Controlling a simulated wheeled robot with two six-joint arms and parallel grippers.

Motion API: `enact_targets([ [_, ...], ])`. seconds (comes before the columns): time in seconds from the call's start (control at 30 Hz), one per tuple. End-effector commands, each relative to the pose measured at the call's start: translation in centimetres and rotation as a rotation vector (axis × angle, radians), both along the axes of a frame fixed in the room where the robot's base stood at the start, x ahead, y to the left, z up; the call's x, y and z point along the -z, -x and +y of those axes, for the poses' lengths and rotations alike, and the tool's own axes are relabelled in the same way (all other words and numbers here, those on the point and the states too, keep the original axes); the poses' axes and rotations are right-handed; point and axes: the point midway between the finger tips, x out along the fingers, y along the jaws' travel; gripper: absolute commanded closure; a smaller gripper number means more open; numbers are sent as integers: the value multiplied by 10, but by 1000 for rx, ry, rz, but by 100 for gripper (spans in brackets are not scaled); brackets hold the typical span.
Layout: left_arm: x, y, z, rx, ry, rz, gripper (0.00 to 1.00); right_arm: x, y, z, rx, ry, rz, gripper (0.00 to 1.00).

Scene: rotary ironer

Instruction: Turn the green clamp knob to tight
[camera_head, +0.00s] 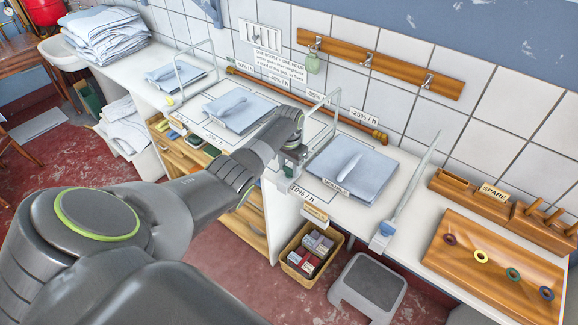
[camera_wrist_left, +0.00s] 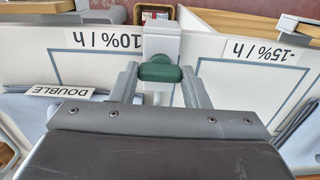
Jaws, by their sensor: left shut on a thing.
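The green clamp knob (camera_wrist_left: 160,70) shows in the left wrist view on top of a pale clamp block (camera_wrist_left: 161,40). The fingers of my left gripper (camera_wrist_left: 159,82) stand on either side of the knob and are shut on it. In the head view my left gripper (camera_head: 289,160) is at the front edge of the white counter, between two folded cloths, and its hand hides most of the clamp. I cannot read the knob's turn position. My right gripper is not in view.
A folded cloth (camera_head: 350,170) lies right of my gripper, and another (camera_head: 238,108) lies left. A wire arm with a blue-grey clamp (camera_head: 381,238) stands further right. A wooden board with coloured rings (camera_head: 455,262) is at the right. A crate (camera_head: 312,248) sits below.

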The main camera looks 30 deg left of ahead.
Motion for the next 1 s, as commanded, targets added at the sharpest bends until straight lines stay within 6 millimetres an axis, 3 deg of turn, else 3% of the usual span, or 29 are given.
enact_targets([
  [0.27,-2,-2,0,3,-1,-5,81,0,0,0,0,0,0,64],
  [0.3,-2,-2,0,3,-1,-5,53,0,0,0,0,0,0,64],
  [0.43,-1,-1,0,2,0,-4,36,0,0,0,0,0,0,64],
  [0.77,-2,-1,0,1,0,-2,36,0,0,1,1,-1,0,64],
  [1.0,-26,-1,0,2,-1,-5,36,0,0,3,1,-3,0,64],
])
